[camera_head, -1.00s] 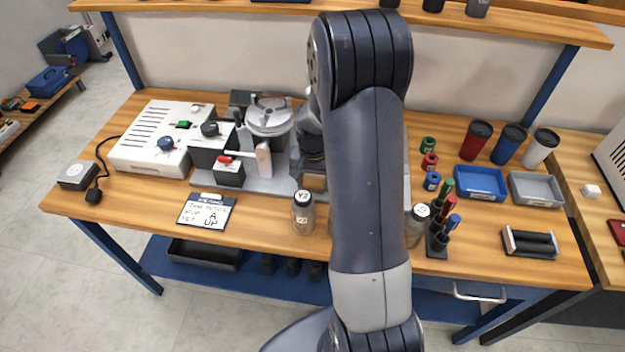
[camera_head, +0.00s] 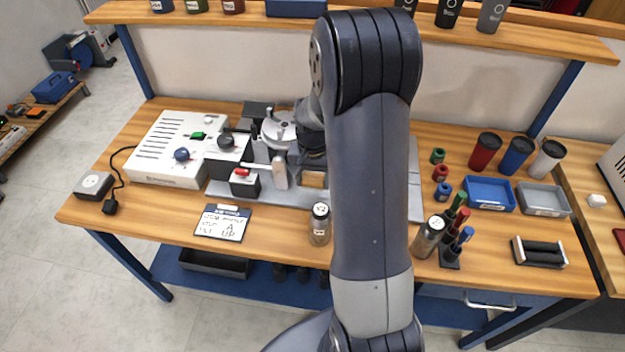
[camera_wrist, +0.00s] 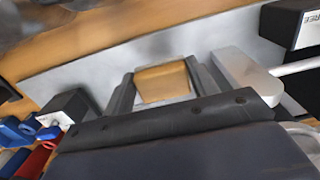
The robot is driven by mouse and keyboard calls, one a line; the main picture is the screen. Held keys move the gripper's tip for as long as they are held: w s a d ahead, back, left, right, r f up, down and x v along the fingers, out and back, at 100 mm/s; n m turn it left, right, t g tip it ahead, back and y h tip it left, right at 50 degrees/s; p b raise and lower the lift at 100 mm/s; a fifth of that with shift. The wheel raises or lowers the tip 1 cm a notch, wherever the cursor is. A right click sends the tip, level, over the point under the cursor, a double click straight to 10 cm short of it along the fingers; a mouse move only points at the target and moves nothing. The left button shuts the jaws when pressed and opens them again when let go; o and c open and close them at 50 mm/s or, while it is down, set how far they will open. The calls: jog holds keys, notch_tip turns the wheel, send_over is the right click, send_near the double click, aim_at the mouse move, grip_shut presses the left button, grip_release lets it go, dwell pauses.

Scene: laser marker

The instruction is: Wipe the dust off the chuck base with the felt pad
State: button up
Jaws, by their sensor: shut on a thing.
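The round silver chuck base (camera_head: 281,130) stands on the grey fixture plate left of my arm, partly covered by my gripper. I cannot make out dust on it. My gripper (camera_head: 311,147) is low at its right side, mostly behind my arm. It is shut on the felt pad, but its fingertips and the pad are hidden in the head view. In the wrist view a dark block with a black screwed bar (camera_wrist: 180,128) fills the bottom, and no pad is clearly seen. Whether the pad touches the chuck base cannot be told.
A white controller box (camera_head: 180,148) and a red-knobbed block (camera_head: 243,182) stand left. A bottle (camera_head: 319,224) and a sign (camera_head: 222,221) are in front. Another bottle (camera_head: 428,237), marker pens (camera_head: 457,240), a blue tray (camera_head: 490,194) and a grey tray (camera_head: 540,199) are right.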

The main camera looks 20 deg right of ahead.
jog(key=shift+r+p, duration=0.75)
jog(key=shift+r, duration=0.65)
